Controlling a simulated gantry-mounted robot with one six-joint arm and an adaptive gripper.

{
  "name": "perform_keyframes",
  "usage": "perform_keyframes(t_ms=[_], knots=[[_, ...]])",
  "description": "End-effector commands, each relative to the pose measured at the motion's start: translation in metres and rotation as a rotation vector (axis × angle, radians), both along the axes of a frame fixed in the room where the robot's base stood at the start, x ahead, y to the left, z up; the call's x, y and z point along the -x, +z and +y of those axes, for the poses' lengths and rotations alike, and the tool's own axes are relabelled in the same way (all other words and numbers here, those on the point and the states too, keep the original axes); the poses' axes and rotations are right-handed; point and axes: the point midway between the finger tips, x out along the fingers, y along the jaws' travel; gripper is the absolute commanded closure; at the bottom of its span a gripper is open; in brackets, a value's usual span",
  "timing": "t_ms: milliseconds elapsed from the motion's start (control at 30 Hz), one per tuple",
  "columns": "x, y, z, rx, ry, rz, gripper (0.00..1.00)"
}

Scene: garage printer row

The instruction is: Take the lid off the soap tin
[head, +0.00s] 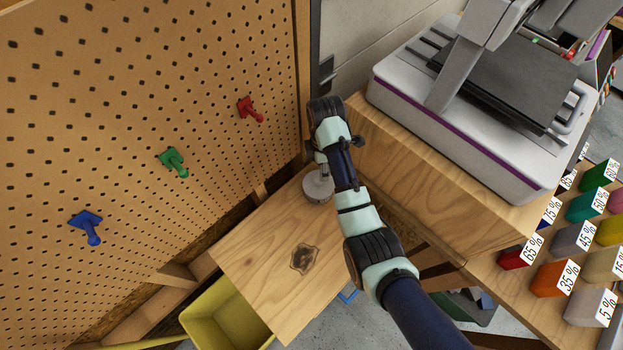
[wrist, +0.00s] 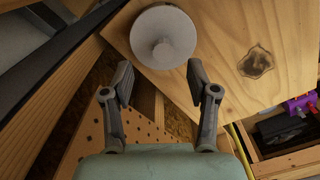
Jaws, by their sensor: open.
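The soap tin is a round grey tin with its lid (wrist: 170,28) on top, seen from above in the wrist view, with a small knob in the middle of the lid. In the head view the soap tin (head: 317,189) stands at the far end of the wooden board, partly hidden by my arm. My gripper (wrist: 158,76) is open and empty in the wrist view, its two fingers apart. The tin lies beyond the fingertips in that picture, and nothing is between the fingers. In the head view the fingers are mostly hidden behind my wrist.
The wooden board (head: 268,243) is otherwise bare, with a dark knot mark. A pegboard (head: 150,120) with coloured hooks stands at left. A printer (head: 460,120) sits on a wooden bench at right, beside coloured sample blocks. A yellow bin (head: 225,320) is below the board.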

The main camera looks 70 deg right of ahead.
Motion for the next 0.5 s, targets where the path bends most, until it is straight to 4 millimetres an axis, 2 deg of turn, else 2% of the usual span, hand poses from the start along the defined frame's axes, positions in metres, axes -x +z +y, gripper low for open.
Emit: perform_keyframes(t_ms=[133, 300, 500], knots=[[0.000, -0.023, 0.002, -0.003, 0.001, 0.002, 0.41], [0.000, -0.031, 0.002, -0.001, 0.000, 0.001, 0.41], [0.000, -0.067, 0.004, -0.001, 0.000, 0.001, 0.41]])
